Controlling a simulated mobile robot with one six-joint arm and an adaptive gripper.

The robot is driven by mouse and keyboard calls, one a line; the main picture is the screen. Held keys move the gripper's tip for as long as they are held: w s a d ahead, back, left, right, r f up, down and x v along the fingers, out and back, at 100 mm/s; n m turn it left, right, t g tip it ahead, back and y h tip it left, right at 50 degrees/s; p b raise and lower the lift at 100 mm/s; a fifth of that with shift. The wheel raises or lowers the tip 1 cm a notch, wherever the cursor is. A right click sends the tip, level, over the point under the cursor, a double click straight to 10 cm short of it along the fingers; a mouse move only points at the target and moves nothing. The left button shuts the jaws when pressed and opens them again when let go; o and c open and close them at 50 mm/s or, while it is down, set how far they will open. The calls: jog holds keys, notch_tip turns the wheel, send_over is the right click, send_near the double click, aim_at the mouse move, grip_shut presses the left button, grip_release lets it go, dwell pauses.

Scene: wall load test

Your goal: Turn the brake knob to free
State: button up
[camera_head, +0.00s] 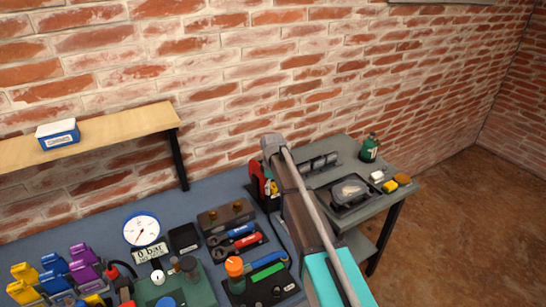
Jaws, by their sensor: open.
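No label for the brake knob is readable, so I cannot tell for certain which knob it is. An orange knob (234,266) stands upright on a black panel (263,293) at the front of the bench, left of my arm. A dark grey knob (188,264) and a white knob (157,278) sit by the green box (206,294). My arm rises from the bottom right over the bench. My gripper's fingers do not show.
A gauge (141,229) stands above a "0 bar" display (149,253). Coloured clamps (55,274) fill the left. A tool tray (216,254) and a red device (257,181) are nearby. A shelf (110,127) juts from the brick wall. A grey side table (385,203) stands right.

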aim_at(273, 185)
jog(key=m, duration=0.4)
jog(key=shift+m, duration=0.3)
jog(key=m, duration=0.4)
notch_tip(273, 185, up, 14)
jog(key=p, duration=1.3)
jog(key=shift+p, duration=0.4)
jog(key=shift+d+f, duration=0.1)
jog(key=s+d+f+m+b, duration=0.2)
jog(key=s+d, duration=1)
jog(key=s, duration=0.1)
jog(key=s+d+f+m+b, duration=0.2)
jog(key=s+d+m, duration=0.1)
jog(key=s+d, duration=0.8)
jog(key=shift+s+d+f, duration=0.25)
jog(key=shift+s+d, duration=0.15)
jog(key=shift+s, duration=0.5)
